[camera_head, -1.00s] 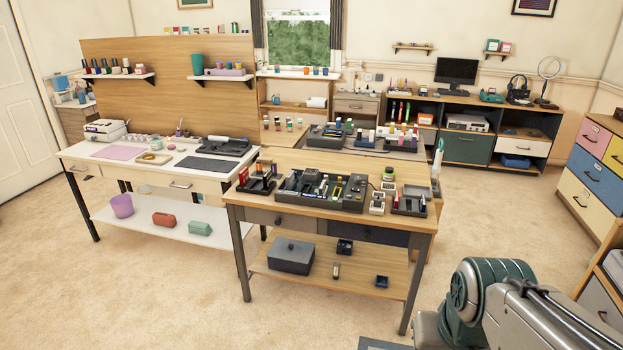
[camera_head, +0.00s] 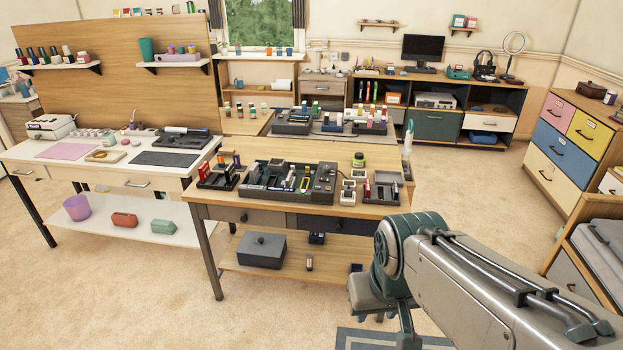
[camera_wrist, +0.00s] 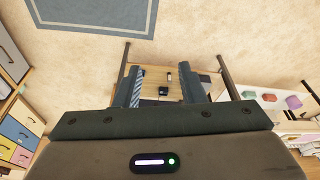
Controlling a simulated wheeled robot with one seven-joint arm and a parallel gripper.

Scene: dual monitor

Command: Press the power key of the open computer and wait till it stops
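A black monitor (camera_head: 423,48) stands on the low cabinet along the far wall in the head view, with a dark keyboard (camera_head: 423,71) in front of it. Its screen looks dark. No power key can be made out at this distance. My gripper (camera_wrist: 163,76) shows in the wrist view with its two fingers apart and nothing between them. It is far from the monitor, on the near side of the room.
A wooden workbench (camera_head: 270,218) loaded with trays stands ahead, with a white bench (camera_head: 100,158) on its left. The far cabinet (camera_head: 436,125) has open floor before it. Coloured drawers (camera_head: 566,149) stand at the right. A blue-grey rug (camera_head: 400,341) lies below my arm.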

